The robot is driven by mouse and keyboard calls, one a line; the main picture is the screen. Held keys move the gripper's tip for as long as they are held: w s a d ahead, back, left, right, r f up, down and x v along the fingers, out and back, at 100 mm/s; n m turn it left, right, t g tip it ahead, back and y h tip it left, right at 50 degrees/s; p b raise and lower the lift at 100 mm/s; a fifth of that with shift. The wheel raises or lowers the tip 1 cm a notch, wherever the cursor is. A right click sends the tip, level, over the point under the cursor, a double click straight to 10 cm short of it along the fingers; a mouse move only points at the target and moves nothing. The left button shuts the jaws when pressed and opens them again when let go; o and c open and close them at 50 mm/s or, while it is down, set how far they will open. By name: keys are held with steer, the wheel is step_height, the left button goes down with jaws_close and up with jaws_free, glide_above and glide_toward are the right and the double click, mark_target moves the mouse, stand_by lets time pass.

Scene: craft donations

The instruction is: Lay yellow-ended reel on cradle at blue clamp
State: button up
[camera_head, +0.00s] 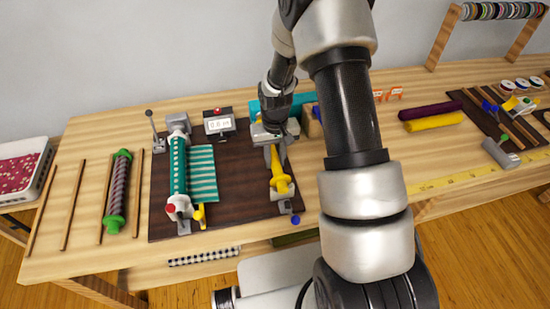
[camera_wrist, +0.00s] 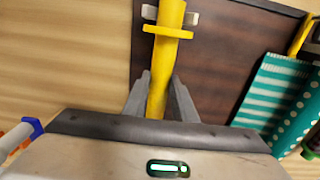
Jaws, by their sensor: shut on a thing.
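My gripper (camera_head: 275,147) is shut on the yellow-ended reel (camera_head: 279,170), near its far part, over the right side of the dark board. The reel looks yellow along its visible length and points toward the front. The wrist view also shows the reel (camera_wrist: 168,45), with a flange near its end, between my gripper's fingers (camera_wrist: 160,85). A pale cradle bracket (camera_head: 284,206) shows under the reel's front end; I cannot tell whether they touch. A blue clamp knob (camera_head: 295,219) is beside this bracket. The reel's far end is hidden by my gripper.
A teal dotted fabric roll (camera_head: 179,165) lies left on the dark board (camera_head: 240,210), with a red knob and a yellow knob. A green-ended reel (camera_head: 117,190) lies between wooden strips. A counter (camera_head: 219,124) stands behind. Purple and yellow rolls lie right.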

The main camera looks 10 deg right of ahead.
stand_by(0.3)
steer(key=o, duration=1.1)
steer(key=shift+r, duration=0.15)
